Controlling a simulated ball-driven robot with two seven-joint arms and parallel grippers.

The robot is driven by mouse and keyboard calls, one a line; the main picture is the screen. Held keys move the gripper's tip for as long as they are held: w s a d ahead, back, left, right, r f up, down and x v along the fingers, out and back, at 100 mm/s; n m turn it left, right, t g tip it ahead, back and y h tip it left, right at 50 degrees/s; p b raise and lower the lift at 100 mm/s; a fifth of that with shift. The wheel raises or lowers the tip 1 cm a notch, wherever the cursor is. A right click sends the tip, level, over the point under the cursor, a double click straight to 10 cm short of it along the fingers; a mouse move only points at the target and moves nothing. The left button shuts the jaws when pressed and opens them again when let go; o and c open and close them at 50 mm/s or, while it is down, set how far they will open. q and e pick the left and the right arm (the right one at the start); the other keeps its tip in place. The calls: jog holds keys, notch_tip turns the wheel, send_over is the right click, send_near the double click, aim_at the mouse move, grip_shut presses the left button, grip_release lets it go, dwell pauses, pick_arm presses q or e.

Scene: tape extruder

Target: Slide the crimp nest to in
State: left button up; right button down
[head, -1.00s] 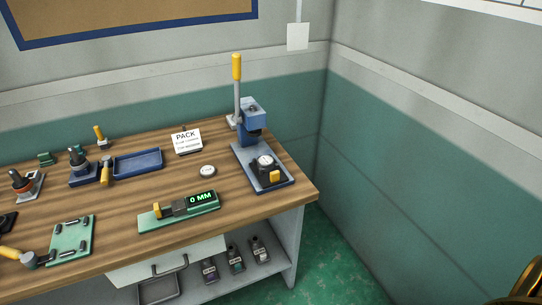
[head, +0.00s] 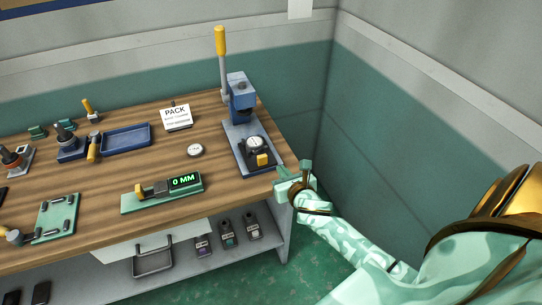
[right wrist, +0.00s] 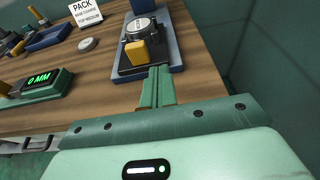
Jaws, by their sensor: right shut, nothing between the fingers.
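The crimp nest (head: 257,147) is a dark block with a round pale disc on top and a yellow tab on its front. It sits on the blue base plate of the press (head: 240,100), in front of the press column; it also shows in the right wrist view (right wrist: 136,29). My right gripper (head: 286,172) is at the right front corner of the bench, beside the plate's front end. Its fingers (right wrist: 158,75) are shut and empty, pointing toward the yellow tab, close to the plate's near edge. My left gripper is out of view.
The press lever (head: 221,60) with its yellow grip stands upright. Left of the press are a round pale disc (head: 195,150), a PACK sign (head: 177,117), a green gauge reading 0 MM (head: 162,193) and a blue tray (head: 126,140). The wall is to the right.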

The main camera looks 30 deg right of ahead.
aim_at(268, 150)
jog(key=x, duration=0.2)
jog(key=b+x, duration=0.1)
jog(key=x, duration=0.5)
jog(key=shift+w+r+b, duration=0.15)
jog(key=shift+r+b, duration=0.1)
jog(key=shift+b, duration=0.15)
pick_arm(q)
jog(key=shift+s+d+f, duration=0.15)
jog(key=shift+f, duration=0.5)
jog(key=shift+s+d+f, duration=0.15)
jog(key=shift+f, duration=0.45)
pick_arm(e)
jog(key=shift+w, duration=0.7)
jog(key=shift+w+d, duration=0.1)
